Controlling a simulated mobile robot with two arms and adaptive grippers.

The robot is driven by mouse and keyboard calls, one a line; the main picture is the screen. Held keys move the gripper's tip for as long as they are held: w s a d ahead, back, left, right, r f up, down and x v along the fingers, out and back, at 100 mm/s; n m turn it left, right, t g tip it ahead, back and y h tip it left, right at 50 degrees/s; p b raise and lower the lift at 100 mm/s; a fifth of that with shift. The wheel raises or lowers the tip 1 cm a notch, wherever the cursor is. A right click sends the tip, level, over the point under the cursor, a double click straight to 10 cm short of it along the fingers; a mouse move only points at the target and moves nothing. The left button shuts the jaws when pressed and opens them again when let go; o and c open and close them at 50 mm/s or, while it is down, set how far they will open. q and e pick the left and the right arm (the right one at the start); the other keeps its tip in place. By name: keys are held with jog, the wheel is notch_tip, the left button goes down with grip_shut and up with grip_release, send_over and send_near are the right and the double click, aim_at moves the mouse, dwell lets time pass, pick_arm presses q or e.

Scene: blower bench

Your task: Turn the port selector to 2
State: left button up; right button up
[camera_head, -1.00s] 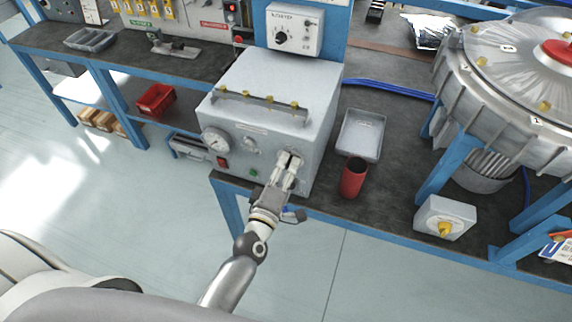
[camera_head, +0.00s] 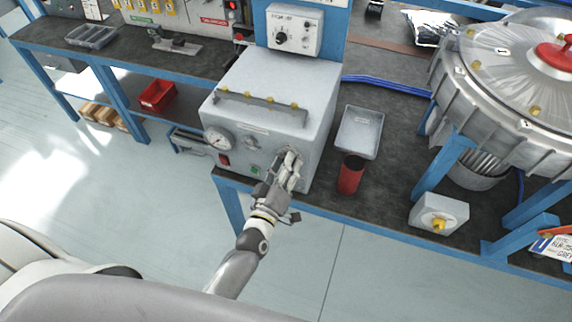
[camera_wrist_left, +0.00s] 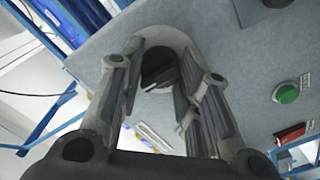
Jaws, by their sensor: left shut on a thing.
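The port selector is a dark round knob (camera_wrist_left: 158,68) on a pale round plate on the grey box's front face. It sits between the fingers of my left gripper (camera_head: 290,160), which is shut on it. The left wrist view shows the fingers of the left gripper (camera_wrist_left: 160,58) on either side of the knob. In the head view the gripper hides the knob. I cannot read its position marks. The grey box (camera_head: 275,85) stands on the dark bench. My right gripper is not in view.
The box front also carries a gauge (camera_head: 218,138), a red switch (camera_head: 224,160) and a green button (camera_wrist_left: 287,93). A red cup (camera_head: 350,175) and a grey tray (camera_head: 360,132) stand to the right. A large blower (camera_head: 490,90) fills the far right.

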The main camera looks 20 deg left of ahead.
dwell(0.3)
pick_arm(q)
jog(key=o, duration=1)
jog(key=shift+o, duration=0.2)
jog(key=s, duration=1.2)
jog(key=shift+a, duration=0.2)
jog(key=shift+f, duration=0.1)
